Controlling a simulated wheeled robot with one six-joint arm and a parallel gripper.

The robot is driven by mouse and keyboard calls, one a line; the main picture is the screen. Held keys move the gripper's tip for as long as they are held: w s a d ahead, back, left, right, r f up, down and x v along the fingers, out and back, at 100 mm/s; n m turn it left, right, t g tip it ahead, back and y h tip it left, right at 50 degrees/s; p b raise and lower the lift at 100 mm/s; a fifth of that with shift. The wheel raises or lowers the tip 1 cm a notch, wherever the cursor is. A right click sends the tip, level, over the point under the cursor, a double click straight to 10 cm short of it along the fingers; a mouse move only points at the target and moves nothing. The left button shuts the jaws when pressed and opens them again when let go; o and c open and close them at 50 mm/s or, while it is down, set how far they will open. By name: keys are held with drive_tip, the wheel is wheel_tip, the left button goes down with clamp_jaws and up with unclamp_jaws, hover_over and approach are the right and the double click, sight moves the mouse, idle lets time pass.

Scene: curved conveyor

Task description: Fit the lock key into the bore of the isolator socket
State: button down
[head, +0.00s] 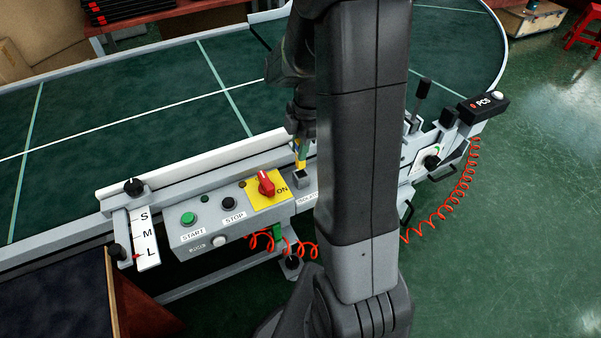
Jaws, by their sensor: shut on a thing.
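My gripper (301,148) is in the head view, left of my dark arm link, pointing down over the control panel. It is shut on a small yellow piece, which I take to be the lock key (301,162). Right below it is a small dark square block, which I take to be the isolator socket (303,181), beside a partly covered label. The key's lower end is at or just above the socket's top. I cannot tell whether it is inside the bore. My arm link hides what lies right of the socket.
The grey control box (215,240) carries a green START button (188,218), a black STOP button (228,203) and a red rotary switch (266,184) close left of the socket. A white rail (190,165) runs behind. An orange coiled cord (445,208) hangs at right.

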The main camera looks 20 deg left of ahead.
sight(300, 165)
drive_tip(key=shift+f, duration=3.25)
drive_tip(key=shift+f+b, duration=0.1)
drive_tip(key=shift+b, duration=0.2)
drive_tip(key=shift+f, duration=0.15)
drive_tip(key=c, duration=1.3)
unclamp_jaws()
drive_tip(key=shift+r, duration=0.2)
drive_tip(key=r, duration=0.4)
drive_tip(key=w+r, duration=0.1)
drive_tip(key=r, duration=0.3)
drive_tip(key=d+r+p, duration=0.1)
drive_tip(key=r, duration=0.3)
drive_tip(key=shift+w+d, duration=0.1)
drive_tip(key=shift+w, duration=0.1)
